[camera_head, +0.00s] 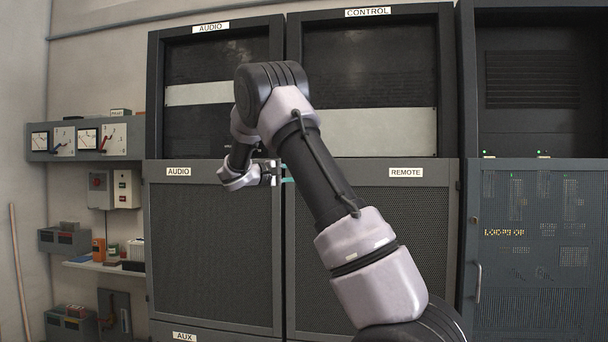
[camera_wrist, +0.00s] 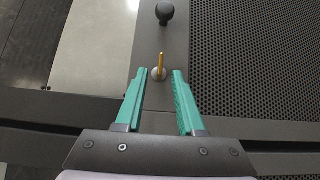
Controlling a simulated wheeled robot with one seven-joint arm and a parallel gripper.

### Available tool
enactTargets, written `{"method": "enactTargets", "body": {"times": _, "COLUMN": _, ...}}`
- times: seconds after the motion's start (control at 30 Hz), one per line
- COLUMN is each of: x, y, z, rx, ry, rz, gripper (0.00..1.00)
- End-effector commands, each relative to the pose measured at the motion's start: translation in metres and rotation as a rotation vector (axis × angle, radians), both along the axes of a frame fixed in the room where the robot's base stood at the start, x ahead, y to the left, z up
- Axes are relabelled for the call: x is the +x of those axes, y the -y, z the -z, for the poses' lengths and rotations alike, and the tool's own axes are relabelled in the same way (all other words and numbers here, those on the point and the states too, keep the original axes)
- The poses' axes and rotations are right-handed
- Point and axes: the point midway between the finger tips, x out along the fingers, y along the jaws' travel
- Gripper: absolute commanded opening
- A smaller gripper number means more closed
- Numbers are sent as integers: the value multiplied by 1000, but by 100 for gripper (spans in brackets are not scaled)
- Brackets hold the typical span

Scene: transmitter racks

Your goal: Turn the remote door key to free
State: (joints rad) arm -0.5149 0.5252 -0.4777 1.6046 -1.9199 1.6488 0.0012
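A thin brass key (camera_wrist: 162,63) sticks out of a round silver lock (camera_wrist: 158,74) on a grey door frame in the wrist view. My gripper (camera_wrist: 159,72) is open, with one teal finger on each side of the key and a gap to both. In the head view my gripper (camera_head: 288,173) is at the upper left edge of the door labelled REMOTE (camera_head: 370,250). The key cannot be made out there. I cannot tell whether the fingertips reach its full depth.
A black knob (camera_wrist: 165,13) stands on the same frame beyond the key. Perforated mesh (camera_wrist: 260,60) fills the door to the right. The AUDIO door (camera_head: 212,260) adjoins on the left. A rack with lit indicators (camera_head: 535,250) stands at the right.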

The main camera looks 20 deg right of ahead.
Motion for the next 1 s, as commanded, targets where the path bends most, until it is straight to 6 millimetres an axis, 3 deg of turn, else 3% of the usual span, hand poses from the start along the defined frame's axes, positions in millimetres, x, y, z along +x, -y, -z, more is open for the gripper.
{"method": "enactTargets", "body": {"times": 0.2, "x": -8, "y": -47, "z": 1, "rx": 0, "ry": -1, "rz": -4, "gripper": 38}}
{"method": "enactTargets", "body": {"times": 0.4, "x": -14, "y": -76, "z": 1, "rx": 0, "ry": -1, "rz": -1, "gripper": 38}}
{"method": "enactTargets", "body": {"times": 0.6, "x": -17, "y": -85, "z": 1, "rx": 0, "ry": -1, "rz": 0, "gripper": 38}}
{"method": "enactTargets", "body": {"times": 1.0, "x": -17, "y": -84, "z": 1, "rx": 3, "ry": -2, "rz": 1, "gripper": 38}}
